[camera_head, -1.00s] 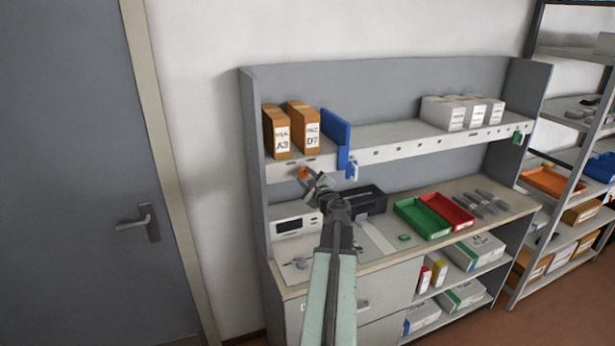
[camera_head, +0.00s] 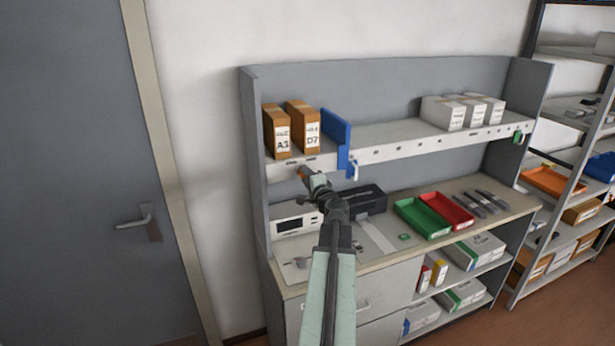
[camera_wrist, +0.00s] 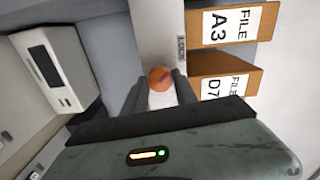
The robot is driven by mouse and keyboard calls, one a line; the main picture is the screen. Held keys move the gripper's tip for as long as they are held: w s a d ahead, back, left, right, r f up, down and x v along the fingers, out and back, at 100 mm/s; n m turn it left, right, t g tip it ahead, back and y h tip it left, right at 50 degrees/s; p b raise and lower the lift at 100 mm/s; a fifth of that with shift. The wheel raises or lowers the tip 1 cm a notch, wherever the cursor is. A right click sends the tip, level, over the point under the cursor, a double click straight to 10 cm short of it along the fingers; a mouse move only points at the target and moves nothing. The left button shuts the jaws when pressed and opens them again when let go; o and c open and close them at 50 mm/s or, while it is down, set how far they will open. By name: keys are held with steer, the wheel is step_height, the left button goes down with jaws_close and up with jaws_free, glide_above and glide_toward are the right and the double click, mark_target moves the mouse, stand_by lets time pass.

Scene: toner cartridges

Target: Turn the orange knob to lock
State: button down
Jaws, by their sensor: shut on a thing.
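The orange knob (camera_wrist: 160,76) sits on the front edge of the upper shelf, beside a small label reading LOCK (camera_wrist: 181,48). A dark mark crosses the knob's face at a slant. My gripper (camera_wrist: 158,91) is shut on the knob, one dark finger on each side of it in the wrist view. In the head view my gripper (camera_head: 307,176) reaches up to the shelf edge below the file boxes and largely hides the knob.
Two brown file boxes, A3 (camera_head: 276,131) and D7 (camera_head: 303,127), stand just above. A blue panel (camera_head: 337,138) is to their right. A white device with a dark screen (camera_head: 291,225) and a black box (camera_head: 367,200) stand on the worktop below.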

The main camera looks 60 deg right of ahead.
steer(key=shift+f+n, duration=0.1)
steer(key=shift+n, duration=0.4)
steer(key=c, duration=1)
jaws_free()
steer(key=shift+o, duration=0.2)
steer(key=shift+s, duration=0.1)
steer(key=v, duration=0.7)
steer(key=shift+s+a, duration=0.25)
steer(key=shift+a, duration=0.05)
